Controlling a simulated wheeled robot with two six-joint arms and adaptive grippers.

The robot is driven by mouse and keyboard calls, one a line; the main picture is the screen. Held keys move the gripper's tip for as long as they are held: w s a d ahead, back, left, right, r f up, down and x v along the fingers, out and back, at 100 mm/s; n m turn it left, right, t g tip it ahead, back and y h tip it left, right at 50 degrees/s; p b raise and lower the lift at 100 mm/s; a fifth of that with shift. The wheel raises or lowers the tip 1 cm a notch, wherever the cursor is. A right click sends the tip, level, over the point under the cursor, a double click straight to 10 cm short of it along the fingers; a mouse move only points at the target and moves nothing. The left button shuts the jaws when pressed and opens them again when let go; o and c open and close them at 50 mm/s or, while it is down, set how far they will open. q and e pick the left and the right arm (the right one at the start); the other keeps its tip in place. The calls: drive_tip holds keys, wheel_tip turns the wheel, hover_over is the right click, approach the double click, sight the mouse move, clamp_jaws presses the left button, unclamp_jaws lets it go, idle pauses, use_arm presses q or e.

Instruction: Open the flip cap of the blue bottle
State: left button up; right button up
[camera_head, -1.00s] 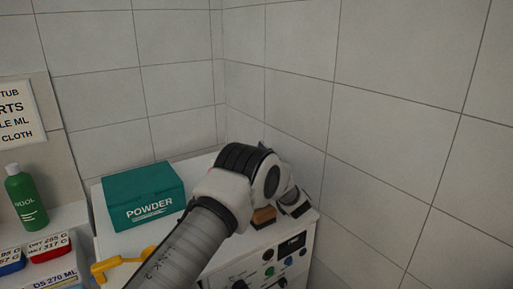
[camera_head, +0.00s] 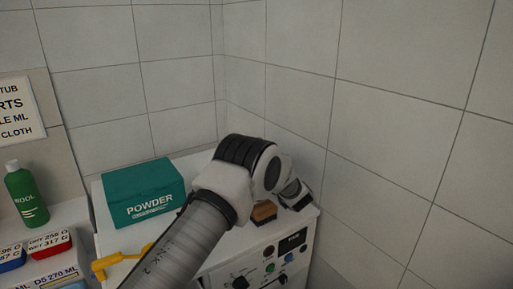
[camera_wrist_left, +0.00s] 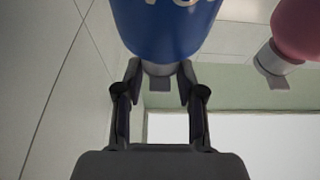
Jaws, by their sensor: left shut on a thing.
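In the left wrist view, the blue bottle (camera_wrist_left: 165,25) hangs into the top of the picture, its pale grey cap (camera_wrist_left: 159,69) pointing down. A small tab (camera_wrist_left: 159,84) shows at the cap's end. My left gripper (camera_wrist_left: 160,78) is shut on the cap, one finger on each side; how firmly the fingertips touch it is hard to see. In the head view my left arm reaches over a white cabinet, and its gripper and the blue bottle cannot be made out there. My right gripper is not in view.
A pink bottle (camera_wrist_left: 297,28) with a grey cap is at upper right in the wrist view. In the head view, a teal POWDER box (camera_head: 143,193), a yellow handled object (camera_head: 110,263) and a brown block (camera_head: 264,213) are near the arm. A green bottle (camera_head: 27,195) stands left. Tiled walls close the corner.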

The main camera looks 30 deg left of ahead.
use_arm(q)
drive_tip(key=shift+r+h, duration=0.25)
drive_tip(key=shift+h, duration=0.25)
idle(1.2)
drive_tip(key=o, duration=0.8)
drive_tip(key=v, duration=1.2)
